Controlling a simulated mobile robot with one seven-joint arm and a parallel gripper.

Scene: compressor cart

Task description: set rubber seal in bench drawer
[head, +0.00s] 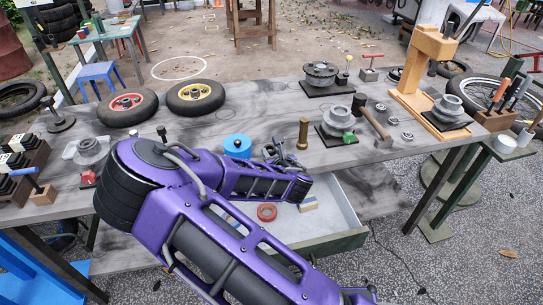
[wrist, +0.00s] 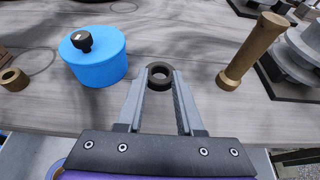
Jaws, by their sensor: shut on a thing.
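A dark rubber ring, the rubber seal (wrist: 159,83), sits between the fingertips of my gripper (wrist: 161,78) in the wrist view. The fingers are shut on it, over the grey bench top near its front edge. I cannot tell whether it still touches the bench. In the head view my gripper (head: 273,150) is between a blue tin and a brass cylinder, and the seal is not clear there. The bench drawer (head: 345,212) is pulled open below the bench front, partly hidden by my purple arm. A red ring (head: 267,212) and a small tan-and-blue block (head: 308,203) lie in it.
The blue tin (wrist: 92,62) stands left of my gripper, and the brass cylinder (wrist: 250,55) stands right. A hammer (head: 372,120) and metal flanged parts (head: 340,120) lie farther right. Two wheels (head: 195,96) lie at the back left. The drawer's right part is clear.

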